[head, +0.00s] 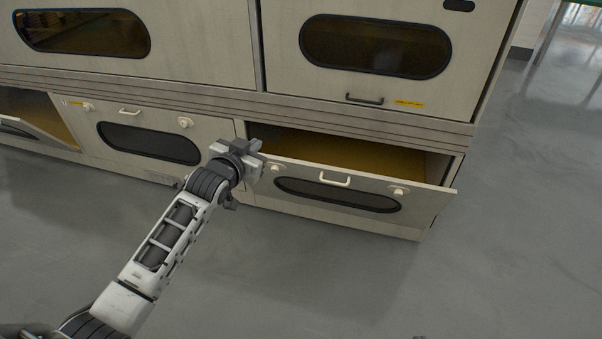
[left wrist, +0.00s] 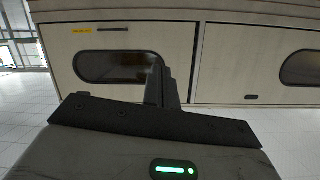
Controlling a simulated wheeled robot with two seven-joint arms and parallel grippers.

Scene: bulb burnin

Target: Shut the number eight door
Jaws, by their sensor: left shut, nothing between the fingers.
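In the head view, a lower door (head: 350,194) at the right of the cabinet is tilted open outward at its top. It has a pale handle, two round knobs and a dark oval window. I cannot read a number on any door. My left gripper (head: 256,153) is shut and empty near this door's upper left corner; I cannot tell whether it touches. In the left wrist view, the closed fingers (left wrist: 162,84) stand in front of a pale panel with a dark oval window (left wrist: 118,67). My right gripper is not in view.
The lower middle door (head: 153,143) is shut. Another lower door (head: 30,135) at the far left hangs open. The upper doors (head: 376,46) are shut, above a ridged ledge (head: 370,122). Grey floor (head: 330,285) in front is clear.

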